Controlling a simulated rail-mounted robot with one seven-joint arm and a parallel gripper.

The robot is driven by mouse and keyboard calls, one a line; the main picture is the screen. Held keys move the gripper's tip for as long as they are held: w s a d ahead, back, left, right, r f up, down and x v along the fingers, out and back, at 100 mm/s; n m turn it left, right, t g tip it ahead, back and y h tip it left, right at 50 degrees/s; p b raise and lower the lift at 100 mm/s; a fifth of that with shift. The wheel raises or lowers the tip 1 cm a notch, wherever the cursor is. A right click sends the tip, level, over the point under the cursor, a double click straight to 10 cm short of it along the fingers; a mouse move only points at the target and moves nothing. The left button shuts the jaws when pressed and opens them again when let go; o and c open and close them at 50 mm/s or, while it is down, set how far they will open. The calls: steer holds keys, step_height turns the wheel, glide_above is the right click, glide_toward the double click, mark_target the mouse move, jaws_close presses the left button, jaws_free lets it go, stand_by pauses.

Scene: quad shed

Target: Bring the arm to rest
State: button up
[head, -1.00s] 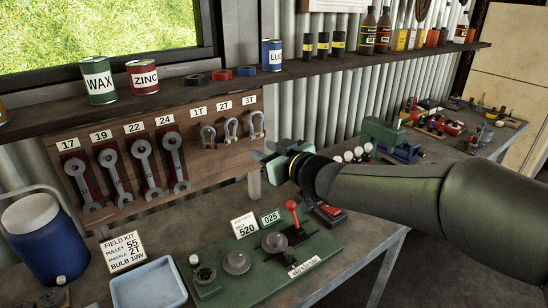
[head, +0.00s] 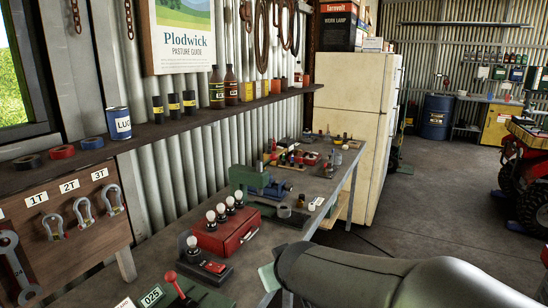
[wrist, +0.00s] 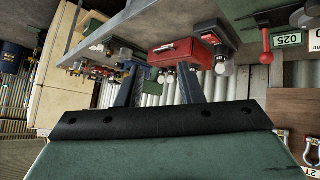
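My arm (head: 365,278) reaches in from the lower right of the head view, beside the front edge of the workbench (head: 165,232). My gripper (wrist: 157,82) shows in the wrist view as two blue-grey fingers standing apart with nothing held between them. In the head view only a pale green part of the hand shows, and the fingertips are hidden behind the arm.
On the bench are a red case with bulbs (head: 222,236), a green vice (head: 250,181) and a red-handled lever (head: 172,279). A cream fridge (head: 350,120) stands beyond the bench. A red quad (head: 525,175) is at right. Open floor (head: 440,190) lies between.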

steer(key=s+d+f+m+g, duration=0.2)
steer(key=s+d+f+g, duration=0.2)
steer(key=s, duration=0.7)
steer(key=s+d+f+m+g+h, duration=0.1)
steer(key=s+d+f+m+g, duration=0.2)
steer(key=s+d, duration=0.6)
steer(key=shift+s+d+f+g+h, duration=0.15)
steer(key=shift+s+f+g+h, duration=0.2)
steer(key=shift+s+g, duration=0.5)
steer(key=shift+s, duration=0.1)
